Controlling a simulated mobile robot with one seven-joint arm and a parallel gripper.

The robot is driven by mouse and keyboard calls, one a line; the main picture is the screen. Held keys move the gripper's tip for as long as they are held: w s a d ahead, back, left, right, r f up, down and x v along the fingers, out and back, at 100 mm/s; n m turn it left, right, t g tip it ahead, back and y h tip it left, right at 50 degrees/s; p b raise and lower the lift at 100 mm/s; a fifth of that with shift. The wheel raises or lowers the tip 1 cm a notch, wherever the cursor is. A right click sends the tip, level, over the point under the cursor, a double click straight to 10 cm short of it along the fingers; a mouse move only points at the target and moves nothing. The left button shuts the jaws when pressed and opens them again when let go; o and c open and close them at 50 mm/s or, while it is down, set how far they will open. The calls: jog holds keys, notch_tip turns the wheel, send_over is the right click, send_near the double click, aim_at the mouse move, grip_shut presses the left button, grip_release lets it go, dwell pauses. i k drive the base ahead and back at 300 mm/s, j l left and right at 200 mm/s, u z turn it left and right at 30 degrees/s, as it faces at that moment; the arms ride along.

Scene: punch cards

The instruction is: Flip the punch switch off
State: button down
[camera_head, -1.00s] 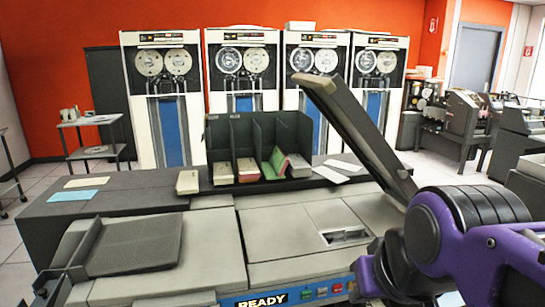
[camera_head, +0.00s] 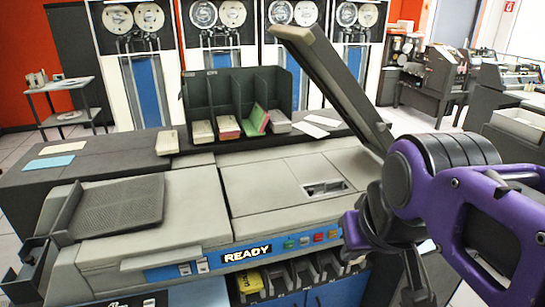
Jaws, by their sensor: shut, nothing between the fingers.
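The card punch machine (camera_head: 283,180) is a grey console with a blue front strip and a READY sign (camera_head: 247,253). Two small white switches (camera_head: 194,267) sit on the strip left of the sign. Their labels and positions are too small to tell, so I cannot say which is the punch switch. Coloured buttons (camera_head: 312,240) sit right of the sign. My gripper (camera_head: 416,296) hangs low at the right, below my purple arm, well to the right of the switches and touching nothing that I can see. It is shut and empty; its tips are partly cut off.
A raised dark lid (camera_head: 335,90) stands at the machine's back right. A card rack (camera_head: 245,100) and card stacks are behind. Dark bins (camera_head: 305,272) sit below the buttons, with a yellow item (camera_head: 250,281) at left. Space before the switches looks clear.

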aim_at(185, 267)
jog(key=u, duration=1.15)
jog(key=j+z, duration=0.15)
jog(key=j, duration=0.15)
jog(key=i+l, duration=0.1)
jog(key=l, duration=0.25)
jog(key=i+l+u, duration=0.1)
jog(key=l, duration=0.3)
jog(key=k+l+z, duration=0.2)
jog(key=z, duration=0.15)
jog(key=k+j+z, duration=0.3)
jog(key=i+u, duration=0.45)
jog(key=k+l, duration=0.05)
